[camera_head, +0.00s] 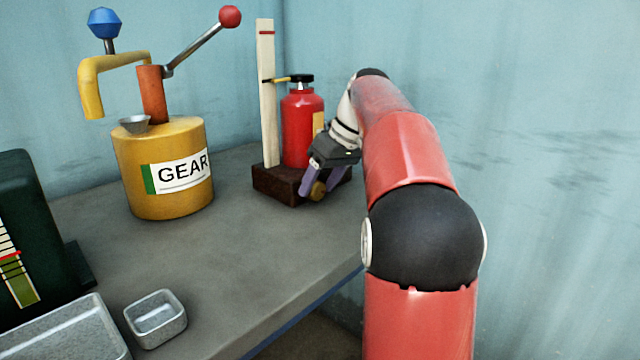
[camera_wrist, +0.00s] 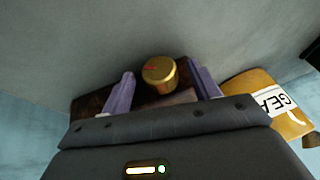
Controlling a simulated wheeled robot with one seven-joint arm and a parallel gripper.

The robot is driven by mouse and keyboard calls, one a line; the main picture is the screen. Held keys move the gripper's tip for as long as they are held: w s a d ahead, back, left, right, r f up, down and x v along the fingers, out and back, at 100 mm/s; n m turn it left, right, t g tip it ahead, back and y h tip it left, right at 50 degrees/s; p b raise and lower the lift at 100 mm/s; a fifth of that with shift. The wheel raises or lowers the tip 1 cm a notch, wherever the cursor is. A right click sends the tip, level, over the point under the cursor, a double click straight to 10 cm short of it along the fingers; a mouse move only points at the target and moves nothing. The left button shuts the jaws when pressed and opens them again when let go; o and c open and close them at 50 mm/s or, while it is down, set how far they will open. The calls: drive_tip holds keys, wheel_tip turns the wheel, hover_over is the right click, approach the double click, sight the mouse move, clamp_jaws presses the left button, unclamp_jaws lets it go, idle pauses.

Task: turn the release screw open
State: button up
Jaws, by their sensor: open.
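The release screw is a round brass knob (camera_head: 318,191) low at the front of a dark wooden base (camera_head: 275,185). The red jack-like bottle (camera_head: 297,130) stands on that base. My gripper (camera_head: 320,184) is at the knob, its two purple fingers pointing down on either side. In the wrist view the brass knob (camera_wrist: 160,75) shows between the fingertips (camera_wrist: 163,72), with a gap on each side, so the fingers are open and not clamped on it. A small red mark shows on the knob's face. The knob's back is hidden.
A pale wooden post (camera_head: 268,95) with a yellow pointer stands beside the bottle. A yellow GEAR can (camera_head: 165,200) with a pump lever stands left. A small metal tray (camera_head: 156,318) and a larger one (camera_head: 75,335) lie in front. The middle of the grey bench (camera_head: 235,235) is clear.

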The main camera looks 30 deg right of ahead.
drive_tip(key=v, duration=0.7)
drive_tip(key=shift+d, duration=0.1)
drive_tip(key=shift+s+d, duration=0.1)
drive_tip(key=shift+s, duration=0.05)
